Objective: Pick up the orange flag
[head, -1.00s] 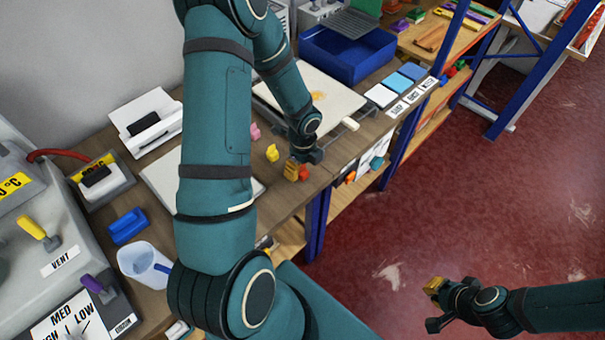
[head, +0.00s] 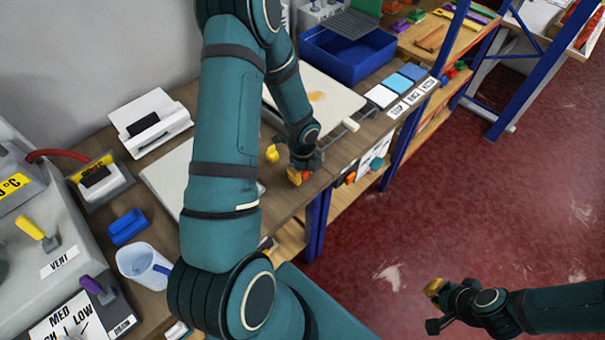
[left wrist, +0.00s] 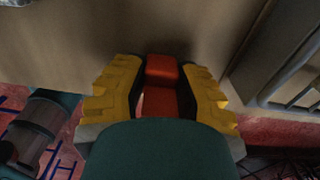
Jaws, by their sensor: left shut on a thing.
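The orange flag (left wrist: 162,70) is a small red-orange block between the two yellow fingers of my left gripper (left wrist: 160,88) in the left wrist view. The fingers are shut on it from both sides, and my wrist hides its near end. In the head view, my left gripper (head: 297,178) is at the workbench's front edge, and only a bit of the orange flag (head: 306,175) shows beside the fingers. My right gripper (head: 434,300) is over the red floor at lower right, away from the bench; its finger gap is unclear.
A pale board (head: 338,104) and a blue bin (head: 345,55) lie behind. Blue and white tiles (head: 396,83) are to the right. A blue rack post (head: 317,222) stands below the bench edge.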

